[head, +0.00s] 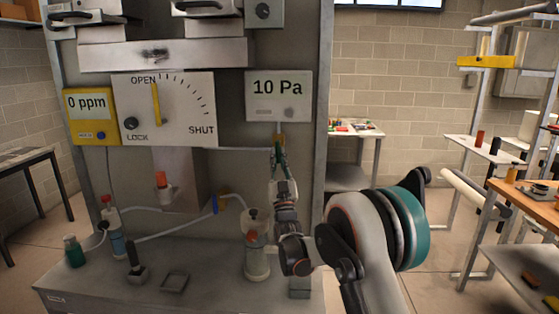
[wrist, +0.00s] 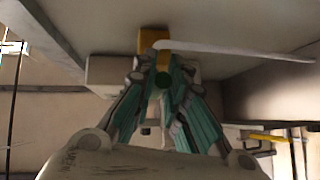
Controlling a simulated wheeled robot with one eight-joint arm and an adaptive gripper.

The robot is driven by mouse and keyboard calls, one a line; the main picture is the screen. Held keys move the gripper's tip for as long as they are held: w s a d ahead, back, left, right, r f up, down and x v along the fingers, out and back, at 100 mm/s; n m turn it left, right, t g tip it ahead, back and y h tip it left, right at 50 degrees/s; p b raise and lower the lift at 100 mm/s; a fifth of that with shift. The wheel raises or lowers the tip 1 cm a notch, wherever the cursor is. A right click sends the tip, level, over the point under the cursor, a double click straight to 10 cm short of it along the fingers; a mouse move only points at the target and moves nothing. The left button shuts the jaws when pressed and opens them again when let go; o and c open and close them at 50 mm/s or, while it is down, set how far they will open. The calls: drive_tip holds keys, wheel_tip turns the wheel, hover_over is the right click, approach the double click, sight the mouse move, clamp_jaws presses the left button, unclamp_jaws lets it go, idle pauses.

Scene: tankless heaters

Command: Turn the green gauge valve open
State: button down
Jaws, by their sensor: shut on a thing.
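My gripper (head: 280,157), with teal finger pads, is raised just below the 10 Pa gauge (head: 278,95) on the grey panel. In the wrist view my gripper's fingers (wrist: 163,62) come together around a small dark green round part, which looks like the green gauge valve (wrist: 162,80). A yellow fitting (wrist: 153,40) sits just beyond the fingertips, and it also shows under the gauge in the head view (head: 279,138). The fingers hide most of the valve, so I cannot tell how far it is turned.
A dial (head: 163,108) marked OPEN, LOCK and SHUT has its yellow pointer near OPEN. A yellow 0 ppm meter (head: 90,116) is left of it. A bottle with an orange top (head: 256,258) stands on the ledge below my gripper.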

idle(0.4)
drive_tip(key=c, duration=1.6)
unclamp_jaws()
drive_tip(key=v, duration=0.7)
drive_tip(key=shift+s+f, duration=0.2)
drive_tip(key=shift+f, duration=0.05)
